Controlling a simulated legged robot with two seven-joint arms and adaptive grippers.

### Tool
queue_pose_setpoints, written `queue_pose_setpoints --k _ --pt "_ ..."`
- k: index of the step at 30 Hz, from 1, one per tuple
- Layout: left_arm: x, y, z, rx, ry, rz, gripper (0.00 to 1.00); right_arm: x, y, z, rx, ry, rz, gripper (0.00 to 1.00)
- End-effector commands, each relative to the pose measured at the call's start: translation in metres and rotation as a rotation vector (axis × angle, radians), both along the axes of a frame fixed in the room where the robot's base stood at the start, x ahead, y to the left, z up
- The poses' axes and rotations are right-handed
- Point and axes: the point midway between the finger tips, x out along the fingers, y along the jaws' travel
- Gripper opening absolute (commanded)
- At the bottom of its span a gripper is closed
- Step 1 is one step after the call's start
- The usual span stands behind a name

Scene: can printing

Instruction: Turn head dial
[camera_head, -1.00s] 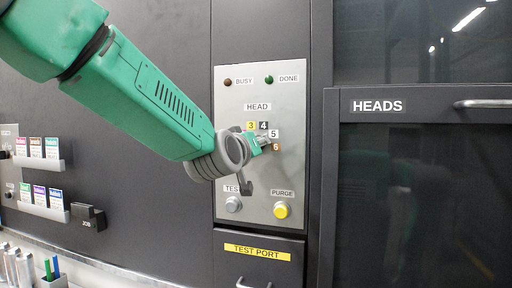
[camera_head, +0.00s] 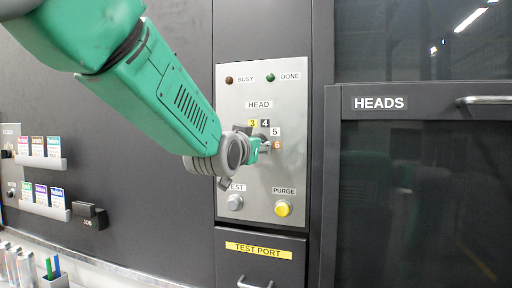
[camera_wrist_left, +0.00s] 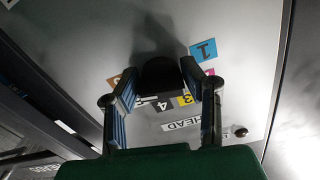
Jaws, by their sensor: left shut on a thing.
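The head dial is a dark knob (camera_wrist_left: 160,72) on a grey control panel (camera_head: 235,105). In the left wrist view it sits between the fingers of my left gripper (camera_wrist_left: 162,95), which is shut on it. Number labels ring the knob: a blue 1 (camera_wrist_left: 204,50), a yellow 3 (camera_wrist_left: 186,99) and a dark 4 (camera_wrist_left: 163,105). In the head view my left gripper (camera_head: 262,146) reaches the dial from the left and hides most of it. The labels 5 (camera_head: 275,132) and 6 (camera_head: 277,145) show at its right. My right gripper is not in view.
The panel has a BUSY lamp (camera_head: 229,80), a DONE lamp (camera_head: 271,77), a grey TEST button (camera_head: 235,203) and a yellow PURGE button (camera_head: 283,208). A TEST PORT drawer (camera_head: 259,250) lies below. A HEADS door (camera_head: 420,103) is at right. Card holders (camera_head: 43,162) are at left.

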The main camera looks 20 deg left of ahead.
Motion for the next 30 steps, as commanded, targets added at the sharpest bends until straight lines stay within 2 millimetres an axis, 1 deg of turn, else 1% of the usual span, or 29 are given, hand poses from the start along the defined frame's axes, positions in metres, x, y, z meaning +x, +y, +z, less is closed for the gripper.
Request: queue_pose_setpoints --k 1,13,14,15,25,28,30 --pt "0.0 -0.001 -0.007 0.008 0.015 -0.002 0.07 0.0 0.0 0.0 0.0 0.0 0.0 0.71" --pt "0.0 -0.001 -0.006 0.011 0.013 -0.002 0.08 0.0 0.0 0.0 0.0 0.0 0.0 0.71" --pt "0.0 -0.001 -0.006 0.011 0.012 -0.002 0.43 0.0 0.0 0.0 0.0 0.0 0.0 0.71" --pt "0.0 -0.001 -0.005 0.01 0.012 -0.002 0.57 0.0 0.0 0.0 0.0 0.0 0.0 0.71" --pt "-0.002 0.0 -0.001 0.009 0.003 0.0 0.57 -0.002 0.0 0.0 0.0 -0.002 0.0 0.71" --pt "-0.01 0.0 0.0 0.009 0.001 -0.001 0.57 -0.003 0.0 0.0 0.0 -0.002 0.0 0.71" --pt "-0.021 0.0 0.0 0.009 0.002 -0.001 0.57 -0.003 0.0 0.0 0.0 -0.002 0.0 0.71"
